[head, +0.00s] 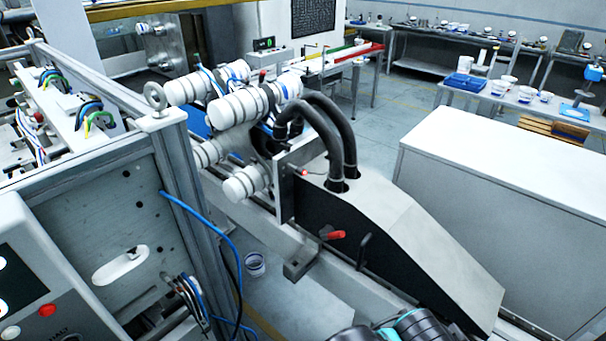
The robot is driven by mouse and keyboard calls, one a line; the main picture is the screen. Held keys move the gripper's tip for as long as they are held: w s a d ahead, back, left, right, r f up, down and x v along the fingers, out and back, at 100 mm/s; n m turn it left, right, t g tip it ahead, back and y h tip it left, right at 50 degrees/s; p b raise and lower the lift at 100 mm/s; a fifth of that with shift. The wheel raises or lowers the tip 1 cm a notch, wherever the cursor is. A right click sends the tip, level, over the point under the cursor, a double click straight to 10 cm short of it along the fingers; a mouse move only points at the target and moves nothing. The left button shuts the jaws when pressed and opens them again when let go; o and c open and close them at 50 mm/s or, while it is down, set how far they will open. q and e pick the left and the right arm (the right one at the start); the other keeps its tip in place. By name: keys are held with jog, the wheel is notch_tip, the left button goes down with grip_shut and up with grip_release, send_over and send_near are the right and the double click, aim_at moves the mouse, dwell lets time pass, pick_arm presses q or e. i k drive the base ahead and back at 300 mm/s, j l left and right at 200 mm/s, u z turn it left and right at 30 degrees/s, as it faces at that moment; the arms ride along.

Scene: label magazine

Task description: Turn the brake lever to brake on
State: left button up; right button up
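A red-handled lever (333,235) sticks out from the dark side face of the grey sloped machine housing (415,235), pointing right and roughly level. A smaller red-tipped knob (303,172) sits higher on the plate at the housing's left end. I cannot tell from markings which of them is the brake lever, as no on or off label is readable. Part of my own arm, black and teal, shows at the bottom edge, below and right of the red-handled lever and apart from it. No fingertips of either gripper show.
White rollers (240,105) and two black hoses (345,140) stand above the housing. A black handle (364,250) is right of the red-handled lever. A metal frame with a control panel (45,285) fills the left. A large white cabinet (500,200) stands at right.

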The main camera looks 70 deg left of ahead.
aim_at(332, 236)
jog(key=u, duration=2.35)
